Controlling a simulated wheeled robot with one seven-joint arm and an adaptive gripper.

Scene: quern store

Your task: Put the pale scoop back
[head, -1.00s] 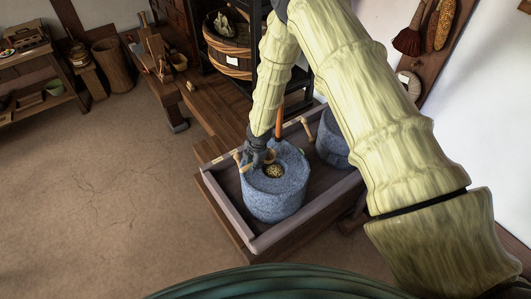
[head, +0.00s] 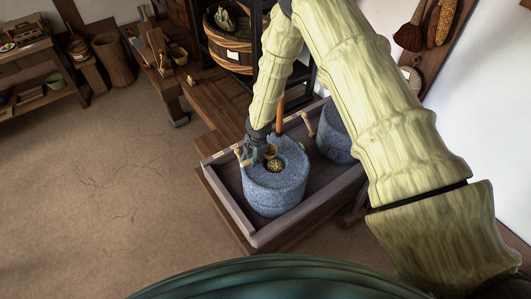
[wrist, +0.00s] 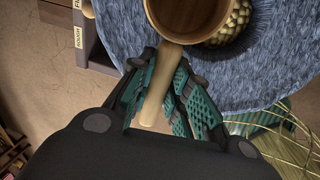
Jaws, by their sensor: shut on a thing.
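The pale scoop has a light wooden handle (wrist: 160,88) and a round brown bowl (wrist: 188,16). My gripper (wrist: 163,92) is shut on the handle in the wrist view. The bowl is held over the top of the blue-grey quern (head: 275,190), beside its central hole, which holds yellowish grain (head: 274,165). In the head view my gripper (head: 256,152) is at the quern's far left rim, and the scoop is small and partly hidden there. I cannot tell whether the bowl touches the stone.
The quern stands in a wooden tray (head: 236,211) with raised walls. A second quern (head: 333,138) is behind my arm to the right. Label strips (wrist: 79,37) show on the tray's edge. A bench with wooden tools (head: 160,60) stands back left; the floor at left is clear.

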